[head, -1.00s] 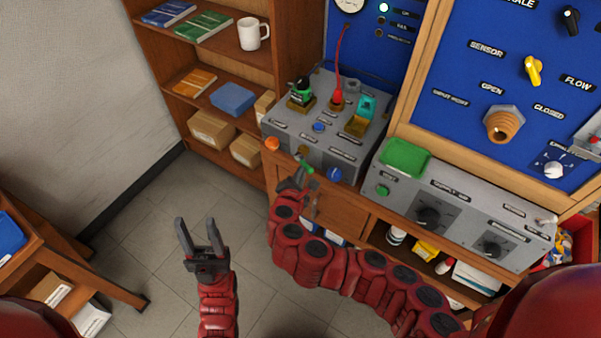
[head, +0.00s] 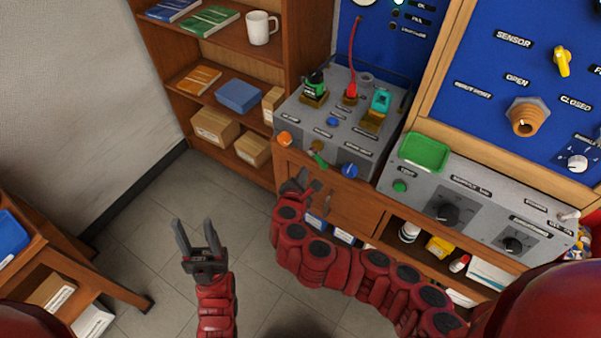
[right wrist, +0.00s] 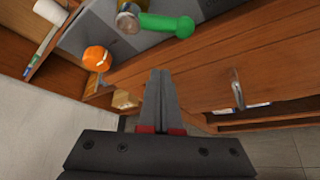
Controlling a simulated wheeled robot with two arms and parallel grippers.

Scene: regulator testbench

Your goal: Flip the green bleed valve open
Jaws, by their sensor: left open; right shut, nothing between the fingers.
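The green bleed valve lever (head: 318,160) is on the front of the grey bench unit (head: 345,143), between an orange knob and a blue knob. In the right wrist view the green lever (right wrist: 165,24) reaches sideways to the right from its brass and metal fitting (right wrist: 128,18) and ends in a round tip. My right gripper (head: 303,178) is shut and empty, just below the lever and apart from it. Its closed fingertips (right wrist: 160,75) point up toward the valve in the wrist view. My left gripper (head: 195,230) is open and empty above the floor.
The orange knob (head: 285,139) is left of the lever and the blue knob (head: 350,170) right of it. A wooden drawer front with a metal handle (right wrist: 237,90) lies below. A shelf (head: 215,75) stands at the back left. The floor around my left gripper is clear.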

